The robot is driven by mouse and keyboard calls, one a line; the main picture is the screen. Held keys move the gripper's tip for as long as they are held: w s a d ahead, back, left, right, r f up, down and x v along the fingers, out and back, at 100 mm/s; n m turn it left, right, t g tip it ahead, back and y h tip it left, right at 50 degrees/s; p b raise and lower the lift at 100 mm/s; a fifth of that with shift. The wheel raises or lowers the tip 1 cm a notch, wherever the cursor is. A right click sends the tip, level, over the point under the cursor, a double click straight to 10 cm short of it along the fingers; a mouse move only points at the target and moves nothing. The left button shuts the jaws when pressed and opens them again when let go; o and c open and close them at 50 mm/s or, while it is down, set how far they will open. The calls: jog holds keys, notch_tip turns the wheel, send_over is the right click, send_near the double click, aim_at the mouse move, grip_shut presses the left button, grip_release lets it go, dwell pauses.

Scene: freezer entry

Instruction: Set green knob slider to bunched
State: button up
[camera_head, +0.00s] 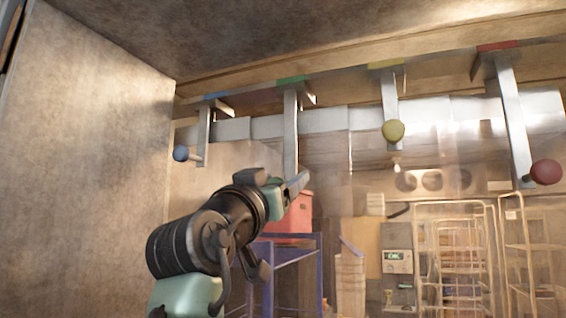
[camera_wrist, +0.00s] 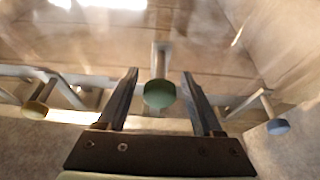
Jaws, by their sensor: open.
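The green knob (camera_wrist: 159,95) shows in the wrist view at the lower end of its metal bar, between the two fingers of my gripper (camera_wrist: 160,78). The fingers are open, with a visible gap on each side of the knob. In the head view, the green-marked slider (camera_head: 292,80) sits on the overhead rail, second from the left, and its bar (camera_head: 291,130) hangs down behind my gripper (camera_head: 282,184). I cannot clearly make out the green knob in the head view, where my gripper covers the bar's lower end.
A blue knob (camera_head: 181,153) hangs left of the green slider, near the wall (camera_head: 90,140). A yellow knob (camera_head: 393,131) and a red knob (camera_head: 545,172) hang to the right. Clear curtain strips (camera_head: 380,180) hang behind. Wire racks (camera_head: 455,250) stand beyond.

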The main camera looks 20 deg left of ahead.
jog(key=shift+w+r, duration=0.15)
jog(key=shift+w, duration=0.3)
grip_shut()
dwell(1.2)
